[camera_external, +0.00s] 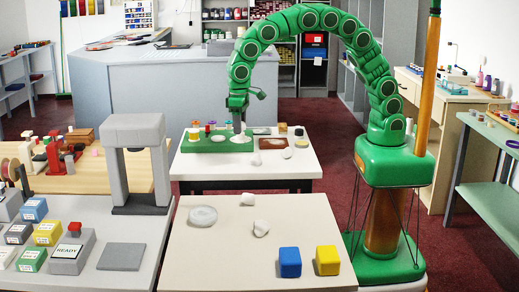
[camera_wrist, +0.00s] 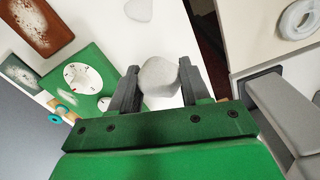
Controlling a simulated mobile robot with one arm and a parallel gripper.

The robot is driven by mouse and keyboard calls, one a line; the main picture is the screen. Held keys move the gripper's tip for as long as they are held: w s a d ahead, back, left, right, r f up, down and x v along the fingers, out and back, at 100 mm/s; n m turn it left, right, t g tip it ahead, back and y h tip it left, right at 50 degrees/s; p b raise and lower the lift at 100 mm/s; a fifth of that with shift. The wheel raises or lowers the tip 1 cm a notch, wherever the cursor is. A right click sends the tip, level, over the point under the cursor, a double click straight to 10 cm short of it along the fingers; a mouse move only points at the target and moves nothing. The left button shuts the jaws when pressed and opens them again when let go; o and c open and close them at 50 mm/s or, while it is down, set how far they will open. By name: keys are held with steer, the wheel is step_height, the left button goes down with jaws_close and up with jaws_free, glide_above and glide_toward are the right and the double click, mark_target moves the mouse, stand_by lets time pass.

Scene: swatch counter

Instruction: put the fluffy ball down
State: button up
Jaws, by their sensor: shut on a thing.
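The fluffy ball (camera_wrist: 158,77) is pale grey-white and roundish. In the wrist view it sits between the two fingers of my gripper (camera_wrist: 162,88), which are shut on it from both sides. In the external view my gripper (camera_external: 237,122) hangs down over the white table (camera_external: 246,172), by the right part of a green board (camera_external: 205,143). I cannot clearly pick out the ball there. In the wrist view white table top shows beyond the ball; I cannot tell how high the ball is above it.
The green board carries a white dial (camera_wrist: 83,77) close to my gripper. A brown tray (camera_external: 273,143) and a small white piece (camera_external: 287,153) lie to its right. The nearer beige table (camera_external: 215,262) holds a pale ring (camera_external: 203,215), blue block (camera_external: 290,262) and yellow block (camera_external: 327,260).

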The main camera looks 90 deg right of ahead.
steer(key=w+d, duration=0.3)
steer(key=d, duration=0.1)
glide_above(197, 166)
steer(key=shift+s+d+f, duration=0.1)
steer(key=shift+f, duration=2.25)
steer(key=shift+d+f, duration=0.1)
steer(key=shift+f, duration=3.85)
steer(key=shift+f, duration=0.1)
steer(key=o, duration=1)
